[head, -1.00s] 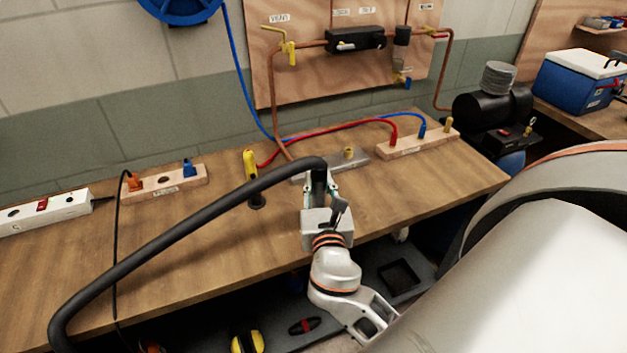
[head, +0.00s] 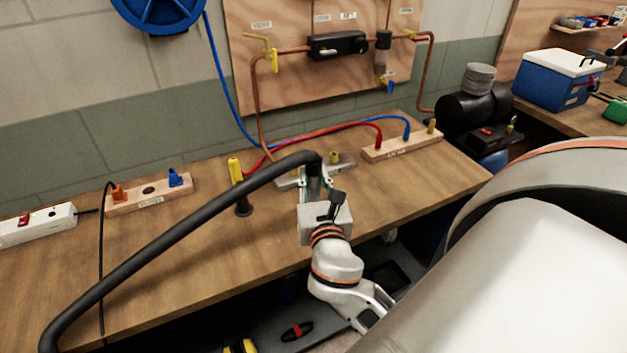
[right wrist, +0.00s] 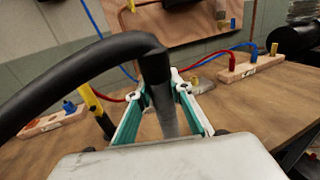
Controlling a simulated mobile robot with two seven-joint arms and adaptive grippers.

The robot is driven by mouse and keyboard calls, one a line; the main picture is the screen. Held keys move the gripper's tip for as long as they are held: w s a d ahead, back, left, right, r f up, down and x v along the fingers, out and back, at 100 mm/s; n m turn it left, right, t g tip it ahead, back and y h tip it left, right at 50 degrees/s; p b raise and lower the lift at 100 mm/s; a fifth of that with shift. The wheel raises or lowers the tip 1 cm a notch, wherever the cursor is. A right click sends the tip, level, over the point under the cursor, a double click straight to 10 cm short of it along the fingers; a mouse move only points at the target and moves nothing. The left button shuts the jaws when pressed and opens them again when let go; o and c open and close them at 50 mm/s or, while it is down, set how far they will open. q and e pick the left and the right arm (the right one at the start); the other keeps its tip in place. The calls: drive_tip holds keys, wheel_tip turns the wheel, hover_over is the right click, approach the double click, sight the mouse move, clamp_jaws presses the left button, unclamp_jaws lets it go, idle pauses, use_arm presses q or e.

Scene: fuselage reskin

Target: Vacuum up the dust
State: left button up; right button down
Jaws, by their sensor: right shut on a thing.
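A thick black vacuum hose (head: 170,228) arches over the wooden workbench (head: 215,245) and ends in a dark nozzle tube. My right gripper (head: 315,182) is shut on this tube and holds it over the bench. In the right wrist view, the gripper's teal-lined fingers (right wrist: 162,98) stand on both sides of the dark tube (right wrist: 159,88). The tube's lower end is hidden behind the gripper body, so I cannot tell whether it touches the bench. I cannot make out dust on the bench. My left gripper is not in view.
A yellow-and-black tool (head: 237,172) stands left of the gripper. A grey metal plate (head: 340,166) lies behind the gripper. A black compressor (head: 470,110) is at right.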

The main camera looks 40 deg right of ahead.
sight(314, 158)
drive_tip(key=shift+r, duration=2.65)
drive_tip(key=shift+a, duration=0.1)
